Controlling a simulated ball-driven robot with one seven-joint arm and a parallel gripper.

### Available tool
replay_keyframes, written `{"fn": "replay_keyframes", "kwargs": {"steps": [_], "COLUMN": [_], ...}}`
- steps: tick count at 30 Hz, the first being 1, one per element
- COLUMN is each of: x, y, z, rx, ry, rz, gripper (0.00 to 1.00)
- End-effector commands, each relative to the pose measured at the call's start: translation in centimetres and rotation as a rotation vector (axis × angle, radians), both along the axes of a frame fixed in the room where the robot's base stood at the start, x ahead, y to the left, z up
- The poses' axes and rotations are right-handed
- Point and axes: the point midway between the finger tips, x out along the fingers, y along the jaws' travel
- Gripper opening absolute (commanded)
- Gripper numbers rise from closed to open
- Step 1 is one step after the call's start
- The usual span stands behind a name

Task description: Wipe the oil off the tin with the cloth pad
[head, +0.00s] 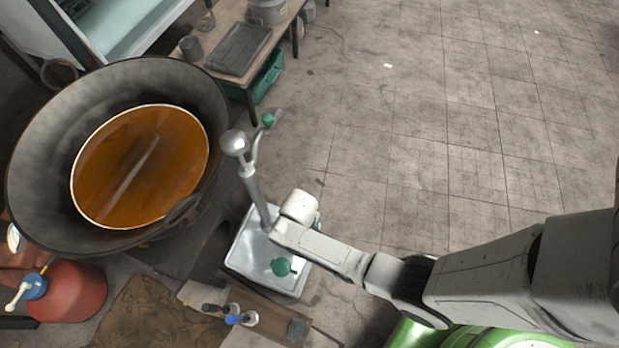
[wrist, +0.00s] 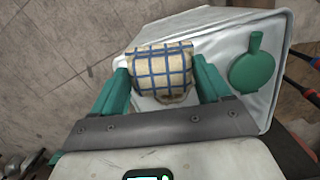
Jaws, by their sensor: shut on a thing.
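The tin (head: 262,252) is a pale grey-white, box-shaped thing with a green round cap, below the middle of the head view. In the wrist view its pale top (wrist: 222,45) fills the upper right, with the green cap (wrist: 252,62) to the right of the pad. My gripper (wrist: 159,72) has teal fingers shut on the cloth pad (wrist: 160,62), which is cream with a blue grid. The pad is over the tin's surface; I cannot tell whether it touches. A brownish patch shows at the pad's lower edge; I cannot tell whether it is oil.
A large dark pan (head: 50,150) of orange-brown liquid stands left. Tiled floor (head: 450,130) is clear right.

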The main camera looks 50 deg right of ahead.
Motion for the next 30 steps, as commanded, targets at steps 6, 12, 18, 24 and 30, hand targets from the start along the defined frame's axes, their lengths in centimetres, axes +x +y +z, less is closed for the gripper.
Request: {"fn": "replay_keyframes", "kwargs": {"steps": [6,12,18,24,30], "x": [2.0,2.9,3.6,5.1,6.4], "y": [0.8,1.1,1.3,1.8,2.2], "z": [-0.2,-0.1,-0.1,0.0,0.2], "rx": [0.006,0.005,0.005,0.004,0.003], "ry": [-0.007,-0.005,-0.005,-0.004,-0.004], "rz": [0.002,0.001,0.002,0.002,0.002], "gripper": [0.33,0.33,0.33,0.33,0.33]}}
